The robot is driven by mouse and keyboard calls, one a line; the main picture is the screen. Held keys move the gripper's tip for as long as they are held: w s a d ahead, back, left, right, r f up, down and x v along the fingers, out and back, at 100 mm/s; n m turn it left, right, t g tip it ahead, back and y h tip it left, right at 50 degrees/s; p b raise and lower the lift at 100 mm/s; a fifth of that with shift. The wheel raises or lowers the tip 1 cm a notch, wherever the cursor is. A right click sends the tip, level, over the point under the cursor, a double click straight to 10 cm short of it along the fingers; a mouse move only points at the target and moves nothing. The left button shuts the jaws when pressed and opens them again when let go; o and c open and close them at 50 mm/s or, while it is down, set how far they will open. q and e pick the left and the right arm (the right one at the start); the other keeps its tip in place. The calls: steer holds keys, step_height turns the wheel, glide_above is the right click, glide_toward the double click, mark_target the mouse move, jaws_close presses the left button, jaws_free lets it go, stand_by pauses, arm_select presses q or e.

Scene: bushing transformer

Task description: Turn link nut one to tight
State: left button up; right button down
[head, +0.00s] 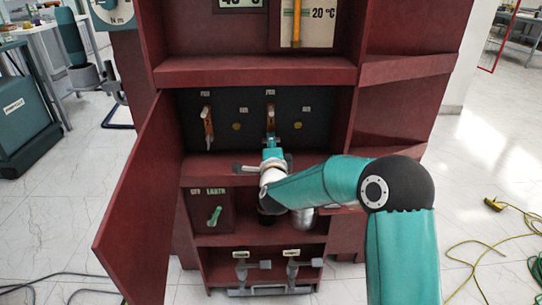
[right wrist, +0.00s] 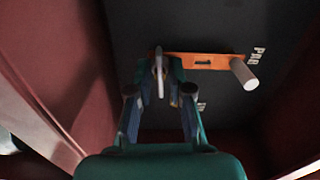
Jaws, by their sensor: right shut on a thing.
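My right gripper (head: 270,146) reaches into the dark compartment of the red cabinet, at the lower end of the right-hand copper link (head: 270,112). In the right wrist view the two fingers of this gripper (right wrist: 159,78) close around a thin, pale metal link nut (right wrist: 158,64). The nut sits at one end of the orange link bar (right wrist: 205,62). A pale grey post (right wrist: 243,74) stands at the other end of the bar. In the head view the gripper hides the nut, and no number shows on it. My left gripper is in neither view.
A second link (head: 208,128) hangs to the left on the dark panel (head: 238,110). The cabinet door (head: 140,210) stands open at the left. A shelf edge (head: 255,75) lies above. Below are a green earth switch (head: 215,215) and two grey handles (head: 241,268).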

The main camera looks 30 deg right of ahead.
steer(key=shift+f+m+b, duration=0.2)
steer(key=shift+m+b, duration=0.3)
steer(key=c, duration=1.3)
jaws_free()
steer(key=shift+d, duration=0.1)
steer(key=shift+r, duration=0.1)
steer(key=v, duration=1.2)
